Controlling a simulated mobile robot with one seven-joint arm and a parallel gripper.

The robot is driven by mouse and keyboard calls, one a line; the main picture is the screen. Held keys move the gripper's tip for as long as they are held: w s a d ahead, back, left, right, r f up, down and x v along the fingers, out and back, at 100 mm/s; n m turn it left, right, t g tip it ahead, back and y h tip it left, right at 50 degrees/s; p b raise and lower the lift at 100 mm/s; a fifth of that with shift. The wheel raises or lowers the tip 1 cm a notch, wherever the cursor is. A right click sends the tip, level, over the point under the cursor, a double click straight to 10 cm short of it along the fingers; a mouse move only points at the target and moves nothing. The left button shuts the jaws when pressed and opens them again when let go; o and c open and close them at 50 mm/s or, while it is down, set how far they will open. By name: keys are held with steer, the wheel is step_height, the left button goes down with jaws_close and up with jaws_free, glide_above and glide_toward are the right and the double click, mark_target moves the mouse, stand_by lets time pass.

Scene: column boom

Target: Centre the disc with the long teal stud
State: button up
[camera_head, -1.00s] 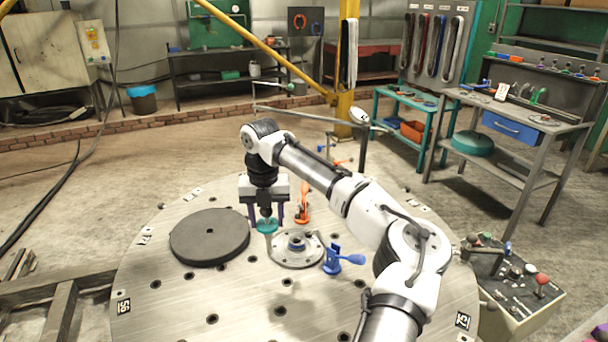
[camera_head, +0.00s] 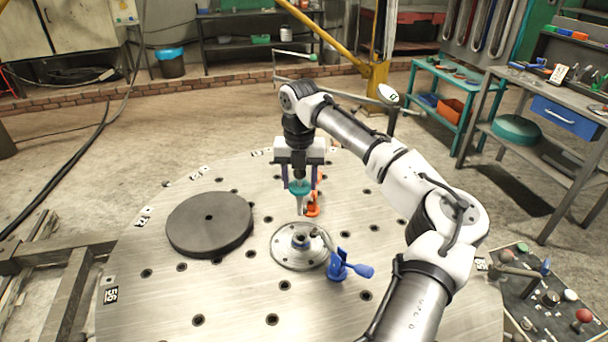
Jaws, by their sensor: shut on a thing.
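My gripper (camera_head: 299,183) is shut on the teal stud (camera_head: 300,188), holding it upright by its wide teal head. Its pale shank points down, and its tip is above the round metal table (camera_head: 235,300), just behind the round flange with a raised hub (camera_head: 300,258). Stud and flange look apart. The dark grey disc (camera_head: 209,230) lies flat to the left of the flange, with a small hole in its middle.
An orange clamp (camera_head: 314,208) stands just behind and right of the stud. A blue clamp (camera_head: 341,267) stands at the flange's front right. A control panel (camera_head: 550,295) is at the lower right. The table's front left is clear.

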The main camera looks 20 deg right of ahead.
mark_target(300, 201)
step_height(300, 201, down, 6)
steer(key=b, duration=0.6)
steer(key=shift+f+b, duration=0.2)
steer(key=shift+b, duration=0.2)
steer(key=shift+r, duration=0.2)
steer(key=shift+p, duration=0.3)
steer(key=shift+p, duration=0.55)
steer(key=shift+f, duration=0.55)
steer(key=shift+p, duration=0.8)
steer(key=shift+f, duration=3.05)
stand_by(1.3)
